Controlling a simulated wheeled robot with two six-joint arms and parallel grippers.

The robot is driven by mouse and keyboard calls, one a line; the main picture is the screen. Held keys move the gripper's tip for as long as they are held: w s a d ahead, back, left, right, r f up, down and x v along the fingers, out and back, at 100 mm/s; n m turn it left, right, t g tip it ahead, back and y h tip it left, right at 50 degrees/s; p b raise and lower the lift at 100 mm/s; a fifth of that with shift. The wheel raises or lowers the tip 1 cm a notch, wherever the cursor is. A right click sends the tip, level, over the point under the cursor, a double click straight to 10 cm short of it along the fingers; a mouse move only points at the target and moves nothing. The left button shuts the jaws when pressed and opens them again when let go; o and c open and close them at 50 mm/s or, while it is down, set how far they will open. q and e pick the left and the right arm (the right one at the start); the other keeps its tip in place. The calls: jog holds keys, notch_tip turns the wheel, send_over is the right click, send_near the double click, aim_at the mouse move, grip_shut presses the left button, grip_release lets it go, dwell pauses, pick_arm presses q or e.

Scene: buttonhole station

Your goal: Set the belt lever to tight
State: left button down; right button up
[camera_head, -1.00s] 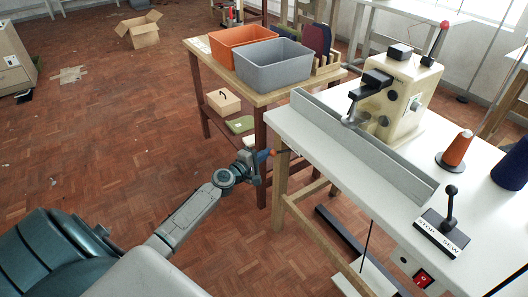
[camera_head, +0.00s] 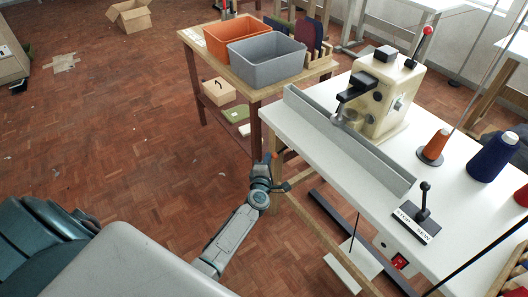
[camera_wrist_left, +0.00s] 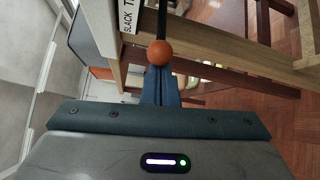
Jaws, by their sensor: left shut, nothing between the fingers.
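The belt lever (camera_wrist_left: 160,53) shows in the left wrist view as an orange ball on a dark rod. A white label (camera_wrist_left: 127,17) beside it reads "SLACK" and the start of a second word, cut off by the frame. Which setting the lever is at cannot be told. My left gripper (camera_wrist_left: 161,75) is shut and empty. Its blue fingers point at the ball from just below it in the picture; whether they touch cannot be told. In the head view my left gripper (camera_head: 267,160) is at the sewing table's near left corner. My right gripper is not in view.
The white sewing table (camera_head: 290,122) carries a cream machine (camera_head: 385,100), thread cones and a STOP/SEW lever (camera_head: 423,205). A wooden table (camera_head: 262,92) with an orange bin (camera_head: 232,32) and a grey bin (camera_head: 266,65) stands behind. The floor at left is mostly clear.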

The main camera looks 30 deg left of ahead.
pick_arm(q)
jog(key=d+y, duration=0.1)
jog(key=d+n+g+y+p, duration=0.1)
jog(key=d, duration=0.1)
jog(key=shift+s+d+n, duration=0.15)
jog(key=shift+s+n, duration=0.15)
jog(key=shift+s, duration=0.1)
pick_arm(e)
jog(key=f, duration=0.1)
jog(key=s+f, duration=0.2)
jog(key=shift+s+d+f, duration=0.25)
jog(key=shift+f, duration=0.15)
pick_arm(q)
jog(key=shift+f, duration=0.1)
